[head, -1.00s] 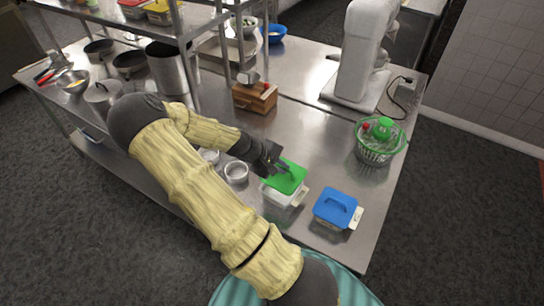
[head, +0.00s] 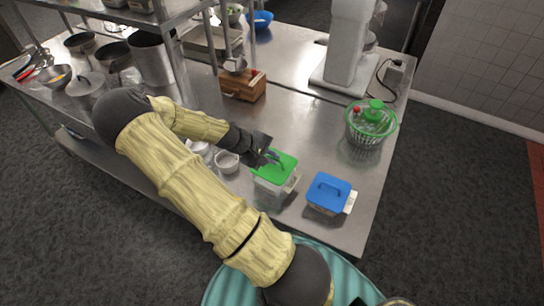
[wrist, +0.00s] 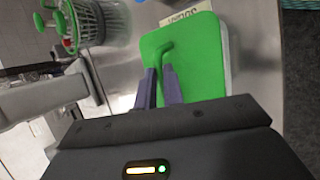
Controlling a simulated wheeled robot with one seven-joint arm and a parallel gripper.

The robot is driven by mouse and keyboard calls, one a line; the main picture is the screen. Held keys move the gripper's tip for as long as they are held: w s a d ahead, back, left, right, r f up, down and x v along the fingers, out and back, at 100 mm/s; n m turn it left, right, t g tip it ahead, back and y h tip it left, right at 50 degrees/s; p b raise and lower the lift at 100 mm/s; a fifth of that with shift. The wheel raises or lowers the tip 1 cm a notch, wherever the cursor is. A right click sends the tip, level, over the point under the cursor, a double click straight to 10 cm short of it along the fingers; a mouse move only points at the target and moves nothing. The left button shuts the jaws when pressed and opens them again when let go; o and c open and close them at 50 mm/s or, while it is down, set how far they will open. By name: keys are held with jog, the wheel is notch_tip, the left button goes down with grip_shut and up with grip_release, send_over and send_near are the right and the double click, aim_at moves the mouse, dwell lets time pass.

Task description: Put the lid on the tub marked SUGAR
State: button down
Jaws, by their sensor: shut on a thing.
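The green lid (head: 284,163) is over a clear-sided tub (head: 268,194) near the front of the steel table. It looks level and roughly lined up with the rim; I cannot tell whether it is fully seated. My gripper (head: 274,158) is shut on the lid's green handle. In the wrist view, my gripper's fingers (wrist: 160,70) close around the handle on the green lid (wrist: 203,70). A pale label (wrist: 181,16) shows past the lid's edge, partly hidden, and I cannot read it surely.
A second tub with a blue lid (head: 329,190) stands close on the right. A green salad spinner (head: 370,123) is behind it. Small metal cups (head: 227,162) stand left of my gripper. A wooden box (head: 242,86) and a white mixer (head: 342,55) are farther back.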

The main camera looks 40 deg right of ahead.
aim_at(274, 166)
jog(key=shift+f+b, duration=0.75)
jog(key=shift+f, duration=0.7)
dwell(0.3)
jog(key=shift+f, duration=0.5)
dwell(1.1)
jog(key=c, duration=1.4)
grip_release()
jog(key=shift+c, duration=0.2)
jog(key=shift+w+a, duration=0.1)
